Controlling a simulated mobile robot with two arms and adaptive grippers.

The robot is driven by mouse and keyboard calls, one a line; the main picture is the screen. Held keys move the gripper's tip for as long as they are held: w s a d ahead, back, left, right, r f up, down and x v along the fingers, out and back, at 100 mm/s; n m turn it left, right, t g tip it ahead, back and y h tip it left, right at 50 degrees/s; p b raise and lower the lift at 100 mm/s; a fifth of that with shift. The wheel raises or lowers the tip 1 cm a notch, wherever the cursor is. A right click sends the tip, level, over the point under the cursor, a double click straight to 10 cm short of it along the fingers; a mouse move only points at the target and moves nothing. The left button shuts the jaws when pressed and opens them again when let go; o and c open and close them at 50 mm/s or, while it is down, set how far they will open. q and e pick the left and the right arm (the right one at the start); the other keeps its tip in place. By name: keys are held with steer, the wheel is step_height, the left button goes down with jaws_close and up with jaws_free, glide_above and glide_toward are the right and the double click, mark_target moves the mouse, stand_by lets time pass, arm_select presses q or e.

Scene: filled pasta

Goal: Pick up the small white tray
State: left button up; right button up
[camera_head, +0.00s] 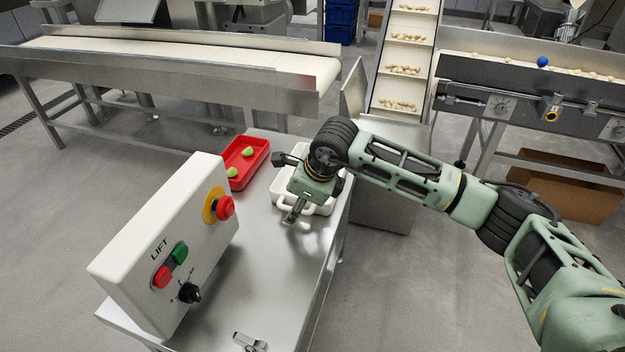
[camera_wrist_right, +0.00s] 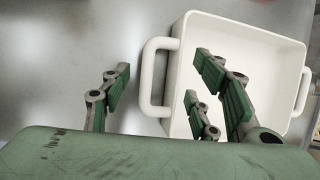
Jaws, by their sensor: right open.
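The small white tray (camera_head: 281,190) lies on the steel table, partly hidden behind my right gripper in the head view. In the right wrist view the tray (camera_wrist_right: 250,29) is empty, with a loop handle (camera_wrist_right: 150,75) on its left side and another on its right. My right gripper (camera_head: 292,214) is open at the tray's near side. In the wrist view the gripper (camera_wrist_right: 160,85) has one finger outside the left handle and the others over the tray's inside; contact cannot be told. My left gripper is not in view.
A red tray (camera_head: 262,147) with green pieces stands left of the white tray. A white lift control box (camera_head: 170,245) rises at the table's left. Bare steel tabletop (camera_head: 275,265) lies in front. A conveyor (camera_head: 200,65) and an inclined belt (camera_head: 403,60) stand behind.

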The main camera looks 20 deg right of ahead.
steer(key=shift+c, duration=0.7)
jaws_close()
